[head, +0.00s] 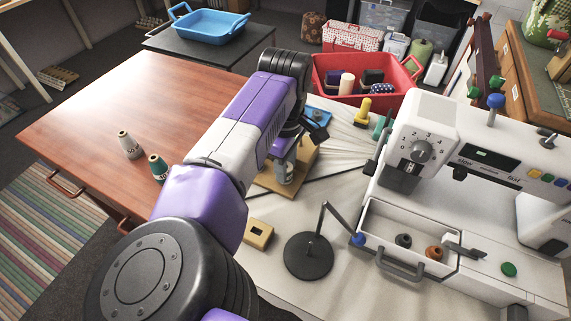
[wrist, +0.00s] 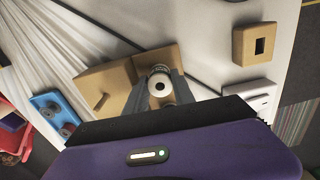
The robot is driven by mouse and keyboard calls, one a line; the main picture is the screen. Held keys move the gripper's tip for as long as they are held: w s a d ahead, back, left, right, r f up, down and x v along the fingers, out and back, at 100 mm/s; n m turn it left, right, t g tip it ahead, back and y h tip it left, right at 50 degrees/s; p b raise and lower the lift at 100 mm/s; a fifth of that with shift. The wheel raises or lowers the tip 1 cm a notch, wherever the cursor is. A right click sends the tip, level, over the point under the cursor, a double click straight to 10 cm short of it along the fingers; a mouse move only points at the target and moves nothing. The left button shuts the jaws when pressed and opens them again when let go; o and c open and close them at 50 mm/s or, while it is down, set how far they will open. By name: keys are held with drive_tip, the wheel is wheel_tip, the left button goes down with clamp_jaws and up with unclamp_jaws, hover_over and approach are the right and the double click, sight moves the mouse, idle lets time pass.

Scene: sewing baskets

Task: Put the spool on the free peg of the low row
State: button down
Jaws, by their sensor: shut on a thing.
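The spool (wrist: 160,81) is pale with a dark centre hole, seen end-on in the wrist view. My gripper (wrist: 160,92) is shut on it, one finger at each side. The tan wooden peg rack (wrist: 96,78) lies under and beside the spool. A bare peg (wrist: 101,101) sticks up from its left block. The part of the rack behind the spool is hidden, so I cannot tell whether the spool touches a peg. In the head view my gripper (head: 287,163) is over the rack (head: 272,183), and my arm hides part of it.
A tan slotted block (head: 258,234) and a dark round stand with a bent rod (head: 308,258) are near the rack. A blue holder (wrist: 47,104) with dark knobs is beside it. The sewing machine (head: 425,125) is to the right. Two cones (head: 129,147) stand on the brown table.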

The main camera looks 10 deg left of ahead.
drive_tip(key=c, duration=1)
unclamp_jaws()
drive_tip(key=shift+o, duration=0.2)
wheel_tip(320, 180, up, 8)
drive_tip(key=shift+f, duration=0.15)
